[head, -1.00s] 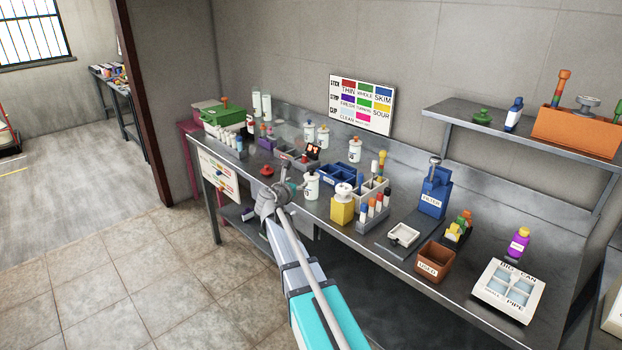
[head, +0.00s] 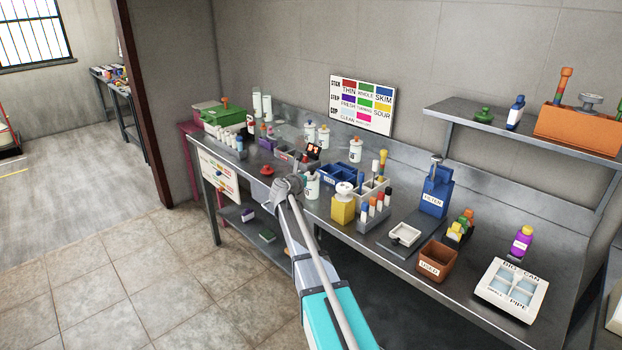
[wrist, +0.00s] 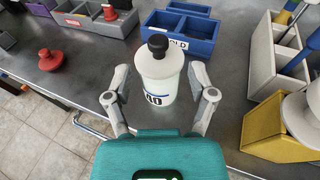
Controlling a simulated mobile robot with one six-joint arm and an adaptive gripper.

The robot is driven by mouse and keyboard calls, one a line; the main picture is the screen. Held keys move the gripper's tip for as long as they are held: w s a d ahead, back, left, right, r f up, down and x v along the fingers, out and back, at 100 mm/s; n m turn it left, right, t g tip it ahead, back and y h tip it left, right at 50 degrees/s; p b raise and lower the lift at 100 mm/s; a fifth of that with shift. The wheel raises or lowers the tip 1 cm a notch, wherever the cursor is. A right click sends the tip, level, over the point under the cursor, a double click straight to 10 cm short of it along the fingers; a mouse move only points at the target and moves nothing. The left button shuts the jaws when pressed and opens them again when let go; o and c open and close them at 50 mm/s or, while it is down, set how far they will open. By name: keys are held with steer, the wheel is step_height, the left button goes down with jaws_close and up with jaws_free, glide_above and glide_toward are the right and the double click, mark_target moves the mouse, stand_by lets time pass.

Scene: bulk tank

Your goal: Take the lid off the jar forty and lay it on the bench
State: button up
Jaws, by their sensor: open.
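In the wrist view the jar forty (wrist: 158,92) stands upright on the bench. It is white, with "40" partly readable on its label. Its white lid (wrist: 158,60) with a black knob is on top. My gripper (wrist: 161,98) is open, with one finger on each side of the jar; whether either finger touches it I cannot tell. In the head view my gripper (head: 291,183) hides part of the same jar (head: 313,186). The grey metal bench (head: 318,222) runs along the wall.
A red knobbed piece (wrist: 50,60) lies on the bench left of the jar. A blue divided bin (wrist: 186,30) stands close behind. Bare bench lies between the red piece and the jar.

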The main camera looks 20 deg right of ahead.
mark_target(311, 171)
steer(key=shift+w+d, duration=0.1)
steer(key=shift+d, duration=0.05)
steer(key=shift+b+x, duration=0.35)
steer(key=shift+x, duration=2.2)
steer(key=shift+w+r, duration=0.1)
jaws_close()
